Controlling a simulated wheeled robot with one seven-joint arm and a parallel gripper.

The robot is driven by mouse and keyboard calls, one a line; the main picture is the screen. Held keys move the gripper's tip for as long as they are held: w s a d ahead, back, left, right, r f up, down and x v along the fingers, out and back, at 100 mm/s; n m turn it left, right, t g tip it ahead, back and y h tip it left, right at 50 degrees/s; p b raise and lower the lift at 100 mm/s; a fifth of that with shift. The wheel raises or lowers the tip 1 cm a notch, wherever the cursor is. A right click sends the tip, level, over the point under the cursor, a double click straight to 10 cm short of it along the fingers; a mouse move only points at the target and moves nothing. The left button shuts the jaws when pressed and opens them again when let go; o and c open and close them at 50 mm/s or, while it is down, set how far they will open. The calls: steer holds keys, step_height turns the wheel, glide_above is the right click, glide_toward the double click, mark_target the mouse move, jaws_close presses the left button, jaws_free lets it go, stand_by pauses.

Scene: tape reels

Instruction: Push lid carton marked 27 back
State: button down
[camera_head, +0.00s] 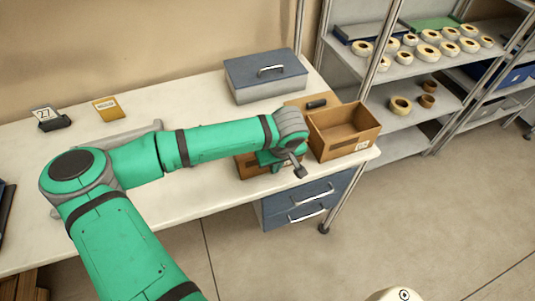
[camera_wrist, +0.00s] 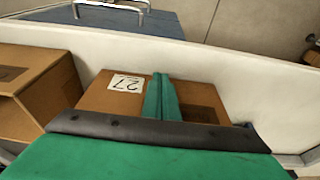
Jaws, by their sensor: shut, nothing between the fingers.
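The carton marked 27 (camera_wrist: 104,95) is a brown box on the white table, near its front edge. Its white label (camera_wrist: 126,83) reads 27 and appears upside down in the wrist view. In the head view most of the carton (camera_head: 243,164) is hidden behind my arm and gripper. My gripper (camera_wrist: 160,80) is shut and empty, its green fingers pressed together over the carton in the wrist view. I cannot tell whether they touch it. In the head view my gripper (camera_head: 275,168) is at the carton.
An open brown carton (camera_head: 335,140) stands close to the right. A grey-blue lidded box (camera_head: 245,83) and a dark cylinder (camera_head: 316,104) are behind. Shelves with tape reels (camera_head: 430,52) are beyond the table.

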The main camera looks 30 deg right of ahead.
steer(key=shift+w+d, duration=0.55)
steer(key=shift+w, duration=1.7)
steer(key=shift+w+d, duration=0.5)
steer(key=shift+w, duration=1.8)
steer(key=shift+w+d, duration=0.55)
steer(key=shift+w, duration=1.7)
steer(key=shift+s+a, duration=0.25)
steer(key=shift+s, duration=0.7)
steer(key=shift+s+a, duration=0.25)
steer(key=shift+s, duration=0.7)
steer(key=shift+r, duration=5.05)
